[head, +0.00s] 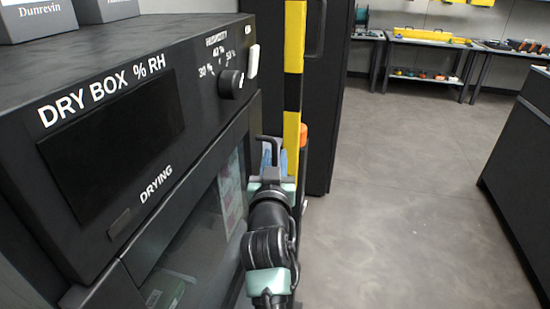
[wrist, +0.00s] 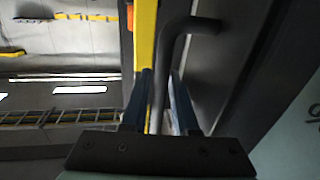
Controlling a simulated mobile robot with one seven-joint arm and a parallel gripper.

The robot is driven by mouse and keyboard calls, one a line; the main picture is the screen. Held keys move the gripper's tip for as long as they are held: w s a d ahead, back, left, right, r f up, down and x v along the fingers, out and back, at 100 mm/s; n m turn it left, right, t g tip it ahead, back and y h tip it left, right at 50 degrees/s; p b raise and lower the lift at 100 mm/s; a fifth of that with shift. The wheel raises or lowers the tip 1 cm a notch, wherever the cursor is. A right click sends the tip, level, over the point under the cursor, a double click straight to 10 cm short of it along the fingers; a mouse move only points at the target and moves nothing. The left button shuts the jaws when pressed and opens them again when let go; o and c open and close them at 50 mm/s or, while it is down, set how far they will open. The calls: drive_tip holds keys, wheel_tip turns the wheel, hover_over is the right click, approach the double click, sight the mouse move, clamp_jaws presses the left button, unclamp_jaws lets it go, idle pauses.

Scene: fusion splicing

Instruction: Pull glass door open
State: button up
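The glass door (head: 215,225) is the lower front of the black dry box and looks closed; papers show behind the glass. Its dark bent bar handle (head: 270,143) stands out at the door's far edge. My gripper (head: 275,162) is at this handle, its blue fingers partly hidden by the handle and wrist. In the wrist view, the handle (wrist: 162,75) runs down between the two fingers of my gripper (wrist: 161,85). The fingers are apart, one on each side of the bar, with a thin gap showing on the left side. The lower handle end is hidden.
The dry box (head: 110,115) fills the left, with boxes (head: 35,18) on top. A yellow-black post (head: 293,90) and a dark cabinet (head: 325,100) stand just beyond the handle. Open grey floor (head: 410,200) lies right, with a dark counter (head: 520,170) at the far right.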

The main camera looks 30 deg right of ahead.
clamp_jaws()
idle(1.4)
